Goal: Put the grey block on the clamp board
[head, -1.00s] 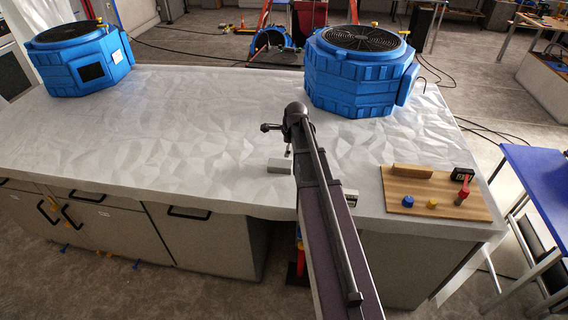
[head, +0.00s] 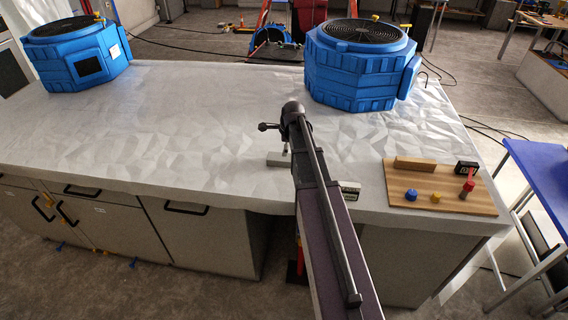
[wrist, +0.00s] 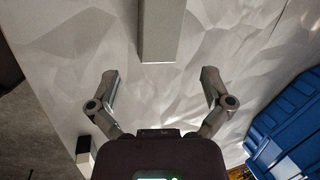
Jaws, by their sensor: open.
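The grey block (head: 278,159) lies on the covered worktop, just left of my arm in the head view. In the wrist view the block (wrist: 161,32) reaches in from the top edge, its near end just beyond the fingertips and centred between them. My gripper (wrist: 160,74) is open and empty, with its two fingers spread wide. In the head view my gripper (head: 287,149) is mostly hidden by my wrist, close by the block. The wooden clamp board (head: 450,200) lies at the front right of the worktop, with a red and black clamp (head: 467,177) on its right side.
The board also carries a wooden strip (head: 415,163), a blue knob (head: 411,195) and a yellow knob (head: 435,198). A small black-and-white item (head: 350,187) sits right of my arm. Blue fan units stand at back right (head: 360,75) and back left (head: 75,60). The worktop's left middle is clear.

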